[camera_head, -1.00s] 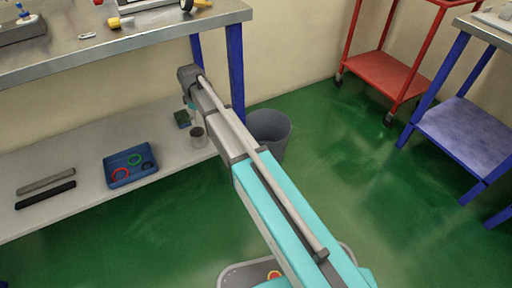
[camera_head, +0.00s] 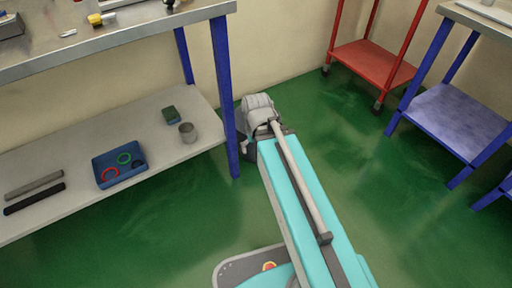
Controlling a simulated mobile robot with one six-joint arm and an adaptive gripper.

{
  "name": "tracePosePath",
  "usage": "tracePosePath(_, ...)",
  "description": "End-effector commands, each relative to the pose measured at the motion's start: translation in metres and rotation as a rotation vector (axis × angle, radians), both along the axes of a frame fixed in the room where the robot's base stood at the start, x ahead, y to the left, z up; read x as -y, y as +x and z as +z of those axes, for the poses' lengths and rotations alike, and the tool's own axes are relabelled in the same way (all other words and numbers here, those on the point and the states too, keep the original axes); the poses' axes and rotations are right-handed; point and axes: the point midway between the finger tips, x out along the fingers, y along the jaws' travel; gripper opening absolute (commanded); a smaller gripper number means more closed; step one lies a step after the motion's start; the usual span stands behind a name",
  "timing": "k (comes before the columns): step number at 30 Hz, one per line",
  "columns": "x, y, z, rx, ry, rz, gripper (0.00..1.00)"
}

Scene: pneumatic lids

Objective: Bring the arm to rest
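My arm reaches up from the bottom of the head view, with its teal link running toward the middle. It ends in a grey joint in front of the bin, to the right of the workbench's blue leg. My gripper is not visible; the arm hides it or it lies beyond the joint. No held object shows.
A workbench (camera_head: 140,33) stands at left. A dark bin (camera_head: 247,150) is partly hidden. A red cart (camera_head: 372,63) stands at right. Green floor is open between.

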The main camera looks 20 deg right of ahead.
Motion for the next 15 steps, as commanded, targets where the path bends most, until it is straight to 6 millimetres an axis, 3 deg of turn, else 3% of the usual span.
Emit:
tracePosePath(9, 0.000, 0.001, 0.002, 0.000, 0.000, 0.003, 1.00)
tracePosePath(15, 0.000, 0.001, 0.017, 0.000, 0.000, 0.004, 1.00)
